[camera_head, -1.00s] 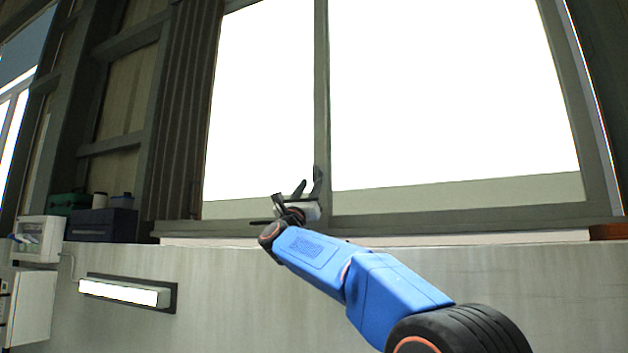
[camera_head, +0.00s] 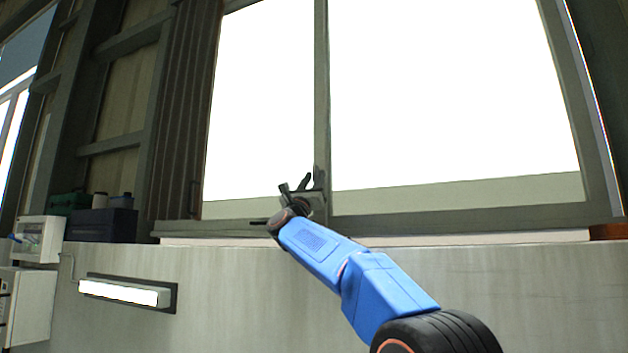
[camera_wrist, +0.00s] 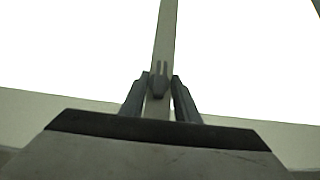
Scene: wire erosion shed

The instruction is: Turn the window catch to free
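The window catch (camera_wrist: 159,88) is a small grey piece with two prongs at its top, on the upright bar of the window (camera_wrist: 164,40). In the wrist view my gripper (camera_wrist: 160,78) is open, with one dark finger to each side of the catch and a narrow gap on both sides. How far the fingertips reach in depth is unclear. In the head view my gripper (camera_head: 304,181) is at the lower end of the window bar (camera_head: 321,100). The catch is hard to tell from the dark fingers there.
The window's bottom rail (camera_head: 450,222) and a pale sill (camera_head: 400,239) run below my gripper. A wall lamp (camera_head: 125,292) and a white box (camera_head: 40,238) are at the lower left. A dark blue case (camera_head: 100,225) stands at the left. The panes are bright and plain.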

